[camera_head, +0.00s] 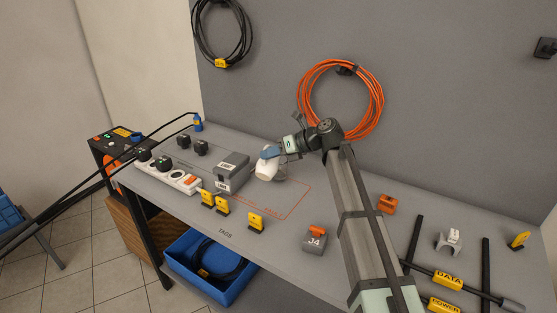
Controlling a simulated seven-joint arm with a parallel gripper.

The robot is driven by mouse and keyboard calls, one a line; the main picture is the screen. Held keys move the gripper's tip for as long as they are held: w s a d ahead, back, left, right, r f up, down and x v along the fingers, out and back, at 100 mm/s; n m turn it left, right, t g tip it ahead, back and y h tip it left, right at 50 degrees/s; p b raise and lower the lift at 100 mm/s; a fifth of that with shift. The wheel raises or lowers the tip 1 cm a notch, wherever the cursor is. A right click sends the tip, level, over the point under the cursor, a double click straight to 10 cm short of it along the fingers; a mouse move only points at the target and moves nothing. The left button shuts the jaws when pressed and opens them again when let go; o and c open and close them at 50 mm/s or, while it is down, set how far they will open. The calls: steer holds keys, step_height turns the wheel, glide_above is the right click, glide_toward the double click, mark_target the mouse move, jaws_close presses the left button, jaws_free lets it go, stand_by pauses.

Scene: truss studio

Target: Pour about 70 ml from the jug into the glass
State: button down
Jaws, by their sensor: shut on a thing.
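A small white vessel (266,170), which looks like the jug, is at my gripper (270,154) over the middle of the grey bench. It appears tilted. My gripper reaches in from the right, and its blue fingers are shut on the upper part of the vessel. The fingers and wrist hide part of it. I cannot make out the glass clearly; a faint pale shape just right of the jug may be it. No liquid level or stream can be seen.
A grey box (232,170) stands left of the jug, with a white power strip (174,179) beyond it. Yellow tags (222,206) stand along the front. An orange block (387,204), grey J4 block (314,239) and black bars lie right. The bench front-centre is mostly clear.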

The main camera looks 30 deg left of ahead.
mark_target(259, 171)
steer(key=shift+w+a+r+m+g, duration=0.1)
steer(key=shift+w+r+m+g, duration=0.3)
steer(key=shift+w+r+g, duration=0.2)
stand_by(0.8)
steer(key=shift+w+a+r+m+b, duration=0.1)
steer(key=shift+w+r+m+b, duration=0.2)
steer(key=shift+w, duration=0.25)
steer(key=shift+s+f, duration=0.1)
steer(key=shift+s, duration=0.15)
steer(key=shift+s+d+f+n+t, duration=0.15)
steer(key=shift+s+f+n+t, duration=0.1)
steer(key=shift+s+f+n, duration=0.25)
steer(key=shift+s+d+f+n+t, duration=0.15)
steer(key=shift+s+f+n+t, duration=0.1)
steer(key=shift+s, duration=0.4)
steer(key=shift+a+f, duration=0.1)
steer(key=shift+f, duration=0.2)
steer(key=shift+s+f+n+t, duration=0.6)
steer(key=shift+f+n+t, duration=0.05)
steer(key=shift+f+t, duration=0.15)
steer(key=shift+s+f+n+t+y, duration=0.15)
steer(key=shift+s+f+n+t, duration=0.1)
steer(key=shift+f+n+t, duration=0.25)
steer(key=shift+s+f+n+t+y, duration=0.2)
steer(key=shift+f+t, duration=0.1)
steer(key=shift+f, duration=0.3)
